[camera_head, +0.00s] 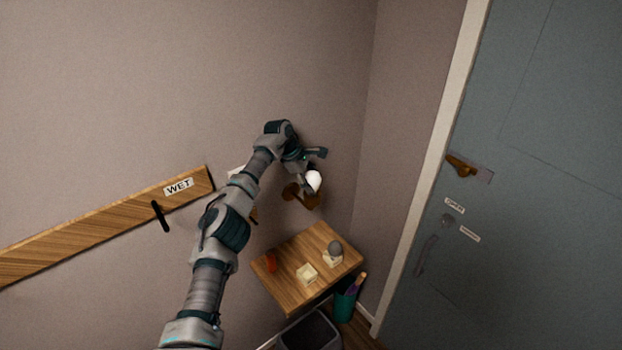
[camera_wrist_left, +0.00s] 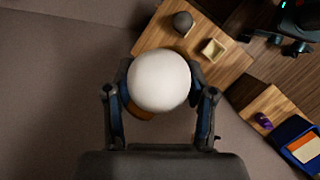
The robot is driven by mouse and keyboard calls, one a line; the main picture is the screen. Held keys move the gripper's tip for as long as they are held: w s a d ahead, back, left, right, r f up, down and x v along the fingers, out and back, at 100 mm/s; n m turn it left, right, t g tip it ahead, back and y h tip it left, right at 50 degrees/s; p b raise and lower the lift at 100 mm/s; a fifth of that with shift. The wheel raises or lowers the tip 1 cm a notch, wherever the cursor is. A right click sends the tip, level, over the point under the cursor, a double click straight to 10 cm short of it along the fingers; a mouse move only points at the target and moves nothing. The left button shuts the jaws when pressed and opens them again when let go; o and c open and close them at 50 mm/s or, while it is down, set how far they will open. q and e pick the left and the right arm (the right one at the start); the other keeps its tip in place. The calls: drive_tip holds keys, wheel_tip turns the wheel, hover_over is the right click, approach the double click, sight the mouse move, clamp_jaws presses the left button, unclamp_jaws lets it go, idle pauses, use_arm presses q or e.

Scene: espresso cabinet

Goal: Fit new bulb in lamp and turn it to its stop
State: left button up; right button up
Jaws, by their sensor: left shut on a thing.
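The white bulb (camera_head: 313,180) is held by my left gripper (camera_head: 312,172) at the brown wall lamp (camera_head: 313,199), near the room corner. In the left wrist view the round white bulb (camera_wrist_left: 158,82) fills the space between the two fingers, with one finger on each side. A brown-gold part of the lamp (camera_wrist_left: 141,113) shows just behind the bulb. The bulb's base is hidden, so how far it sits in the lamp cannot be told. A dark part with a green light (camera_wrist_left: 284,6), apparently my right gripper, shows at the upper right; its jaw opening is unclear.
Below the lamp, a small wooden table (camera_head: 290,295) bears a dark grey bulb (camera_head: 334,248) in a holder, a cream tray (camera_head: 307,275) and an orange-red object (camera_head: 271,263). A bin (camera_head: 310,331) stands below. A rail (camera_head: 100,225) and door (camera_head: 520,200) flank the corner.

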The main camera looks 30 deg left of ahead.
use_arm(q)
drive_tip(key=shift+d, duration=0.1)
drive_tip(key=o, duration=1.2)
drive_tip(key=shift+o, duration=0.2)
drive_tip(key=v, duration=1.2)
